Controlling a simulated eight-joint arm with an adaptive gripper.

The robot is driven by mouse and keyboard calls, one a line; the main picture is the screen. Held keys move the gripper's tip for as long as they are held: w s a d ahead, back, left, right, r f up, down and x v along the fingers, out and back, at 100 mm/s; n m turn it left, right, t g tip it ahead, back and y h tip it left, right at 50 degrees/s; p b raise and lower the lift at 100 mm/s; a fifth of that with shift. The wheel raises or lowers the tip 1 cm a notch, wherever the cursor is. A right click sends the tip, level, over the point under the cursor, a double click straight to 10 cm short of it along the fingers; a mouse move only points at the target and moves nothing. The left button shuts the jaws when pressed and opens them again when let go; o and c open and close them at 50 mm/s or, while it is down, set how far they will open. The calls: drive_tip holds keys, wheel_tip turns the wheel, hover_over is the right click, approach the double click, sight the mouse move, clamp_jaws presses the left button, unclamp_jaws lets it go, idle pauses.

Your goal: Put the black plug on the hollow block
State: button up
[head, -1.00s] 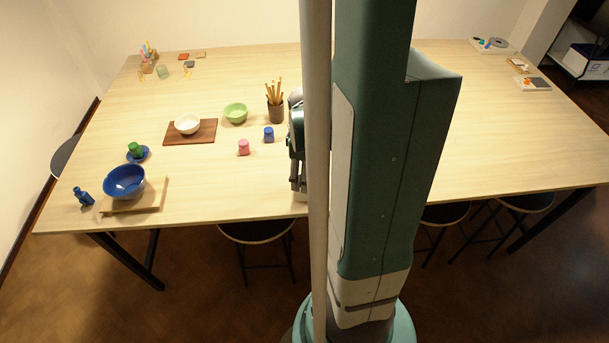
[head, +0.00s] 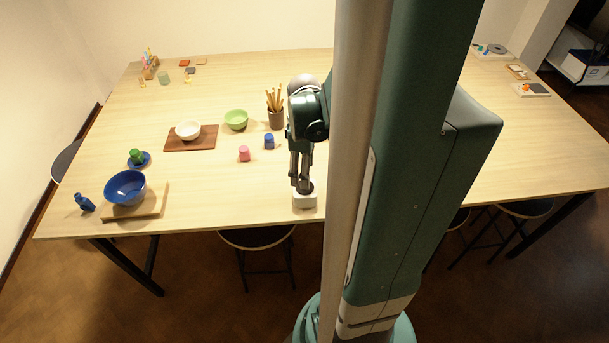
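A small white block (head: 304,201) stands near the table's front edge, just left of my arm's column. I take it for the hollow block; its opening cannot be made out. My gripper (head: 301,184) points down directly over the block, with its fingertips at or just above the block's top. A dark rounded shape shows between the fingertips and the block. It may be the black plug or part of the fingers; I cannot tell which. Whether the fingers are closed on it is too small to see. No black plug shows clearly elsewhere.
A pink cup (head: 244,153) and a blue cup (head: 269,141) stand left of my gripper. A brown pencil holder (head: 276,119) and a green bowl (head: 236,120) are behind. A blue bowl (head: 125,188) sits far left. The table between is clear.

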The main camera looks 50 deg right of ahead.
wheel_tip(320, 180, up, 6)
drive_tip(key=shift+r, duration=0.2)
idle(0.3)
drive_tip(key=shift+a, duration=0.1)
idle(0.6)
drive_tip(key=w+a+r+m+t, duration=0.1)
drive_tip(key=a+r, duration=0.3)
drive_tip(key=a, duration=0.6)
drive_tip(key=w+a+r+m+t, duration=0.1)
drive_tip(key=a+r, duration=0.4)
drive_tip(key=a, duration=0.5)
drive_tip(key=w+a+r+m+t, duration=0.1)
drive_tip(key=a+r+t, duration=0.3)
drive_tip(key=a, duration=0.6)
drive_tip(key=shift+w+a+r+m+t, duration=0.25)
drive_tip(key=shift+w+r+m+t, duration=0.15)
drive_tip(key=shift+m+t, duration=0.3)
